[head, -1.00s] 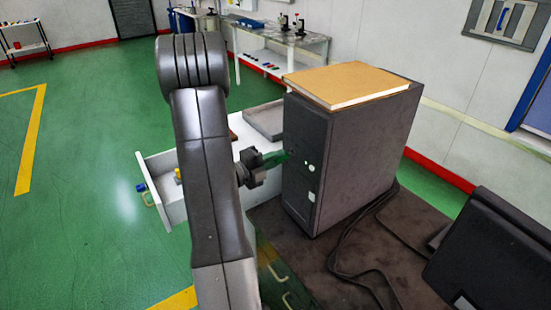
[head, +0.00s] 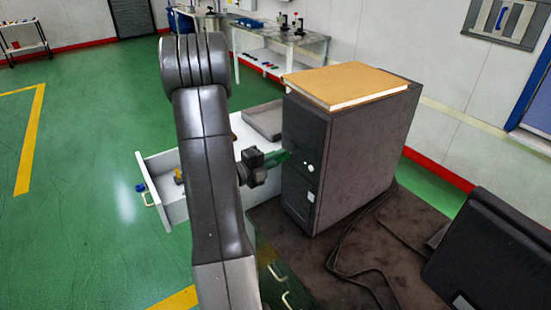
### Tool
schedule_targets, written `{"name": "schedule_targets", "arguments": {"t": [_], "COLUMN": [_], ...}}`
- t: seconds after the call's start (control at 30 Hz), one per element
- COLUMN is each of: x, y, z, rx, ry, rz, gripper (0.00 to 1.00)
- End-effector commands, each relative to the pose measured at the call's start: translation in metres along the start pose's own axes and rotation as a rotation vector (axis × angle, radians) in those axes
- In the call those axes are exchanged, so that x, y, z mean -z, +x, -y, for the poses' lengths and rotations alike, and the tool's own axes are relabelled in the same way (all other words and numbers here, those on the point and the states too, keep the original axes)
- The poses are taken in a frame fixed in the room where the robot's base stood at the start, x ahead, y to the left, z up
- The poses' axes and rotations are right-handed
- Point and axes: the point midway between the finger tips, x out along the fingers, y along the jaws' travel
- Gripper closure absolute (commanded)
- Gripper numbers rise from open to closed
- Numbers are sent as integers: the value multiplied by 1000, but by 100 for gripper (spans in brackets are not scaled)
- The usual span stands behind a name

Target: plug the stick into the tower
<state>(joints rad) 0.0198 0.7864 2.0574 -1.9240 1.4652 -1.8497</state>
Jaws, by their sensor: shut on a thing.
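The tower (head: 350,150) is a dark computer case standing upright on a dark desk, with its narrow front facing left. A green stick (head: 276,158) points at the upper part of that front. Its tip is at or very close to the front face; I cannot tell whether it is inserted. My gripper (head: 262,163) is shut on the stick at its left end, just left of the tower. My arm hides part of the view behind it. A white button and a light square patch show on the tower's front.
A book (head: 345,86) lies on top of the tower. Black cables (head: 362,240) run over the desk (head: 300,255) at right. A dark monitor (head: 490,250) stands at the lower right. An open white drawer (head: 165,190) and a grey tray (head: 262,122) are at left.

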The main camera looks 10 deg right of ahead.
Motion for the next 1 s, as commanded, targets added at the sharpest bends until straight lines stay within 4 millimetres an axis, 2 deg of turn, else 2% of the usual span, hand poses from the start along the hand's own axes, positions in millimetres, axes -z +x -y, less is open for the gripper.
{"name": "schedule_targets", "arguments": {"t": [0.93, 0.97, 1.0], "x": [0, 0, 0], "y": [11, 11, 11], "z": [0, 0, 0], "rx": [0, 0, 0], "ry": [0, 0, 0], "rz": [1, 1, 1], "gripper": [100, 83, 75]}}
